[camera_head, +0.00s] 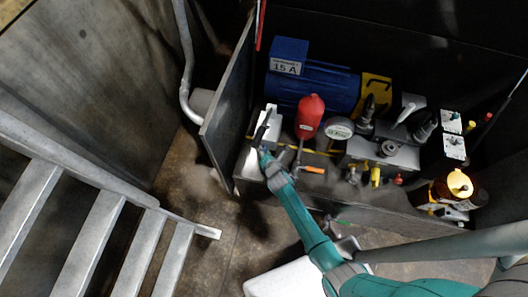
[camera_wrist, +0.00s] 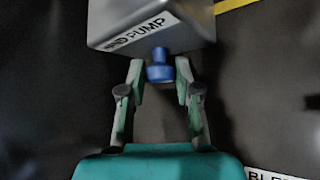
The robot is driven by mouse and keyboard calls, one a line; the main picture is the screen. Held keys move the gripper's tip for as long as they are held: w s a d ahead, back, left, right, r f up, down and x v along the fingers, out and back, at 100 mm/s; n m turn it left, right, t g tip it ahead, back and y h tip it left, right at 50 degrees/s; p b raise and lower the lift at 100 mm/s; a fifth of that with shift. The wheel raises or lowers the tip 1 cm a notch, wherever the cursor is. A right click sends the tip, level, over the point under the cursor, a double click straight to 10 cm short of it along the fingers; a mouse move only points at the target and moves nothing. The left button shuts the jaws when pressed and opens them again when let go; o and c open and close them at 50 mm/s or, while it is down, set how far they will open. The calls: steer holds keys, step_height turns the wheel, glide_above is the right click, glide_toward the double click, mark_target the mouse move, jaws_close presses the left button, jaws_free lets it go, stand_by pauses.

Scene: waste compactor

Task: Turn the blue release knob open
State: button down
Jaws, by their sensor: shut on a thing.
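The blue release knob (camera_wrist: 160,68) is in the wrist view, just below a grey box (camera_wrist: 150,22) whose label ends in "PUMP". My gripper (camera_wrist: 160,76) has one finger on each side of the knob and is shut on it. In the head view my gripper (camera_head: 268,160) reaches the front of the light box with a black lever, behind the open panel. The knob cannot be made out in the head view, and its turn angle is not clear from either view.
An open dark panel (camera_head: 229,110) stands close to the left of my gripper. A red bottle-shaped part (camera_head: 310,115), a round gauge (camera_head: 340,128) and a blue motor (camera_head: 318,84) are to the right. Metal stairs (camera_head: 95,240) are at lower left.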

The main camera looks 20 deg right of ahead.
steer(key=c, duration=0.8)
jaws_free()
steer(key=shift+c, duration=0.2)
steer(key=shift+s, duration=0.1)
steer(key=v, duration=1.2)
